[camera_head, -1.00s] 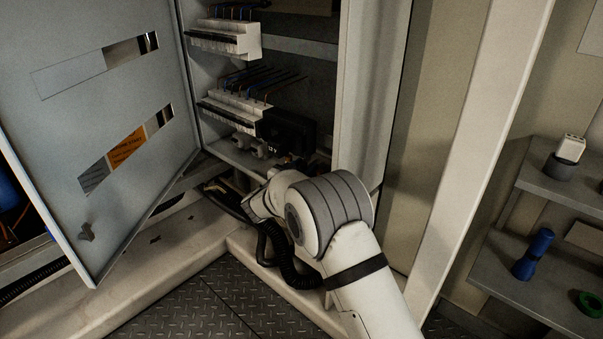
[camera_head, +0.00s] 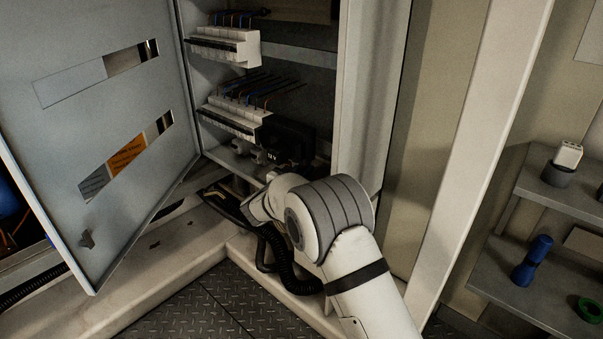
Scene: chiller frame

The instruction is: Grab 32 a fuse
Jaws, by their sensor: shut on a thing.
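My arm (camera_head: 365,275) reaches up from the bottom into the foot of the open cabinet. Its wrist (camera_head: 275,200) lies in front of the lower cabinet opening. My gripper's jaws cannot be made out beyond the wrist, and neither can anything held in them. White modules with blue and brown wires sit in an upper row (camera_head: 225,45) and a lower row (camera_head: 232,120) inside the cabinet. No rating can be read, so I cannot tell which fuse is the 32 A one. A black unit (camera_head: 290,140) stands right of the lower row, just above the wrist.
The cabinet door (camera_head: 85,120) stands open at left. At right, shelves hold a white block (camera_head: 570,153) on a dark round base (camera_head: 557,175), a blue cylindrical item (camera_head: 532,261) and a green ring (camera_head: 589,309). A pale post (camera_head: 480,150) stands between shelves and cabinet.

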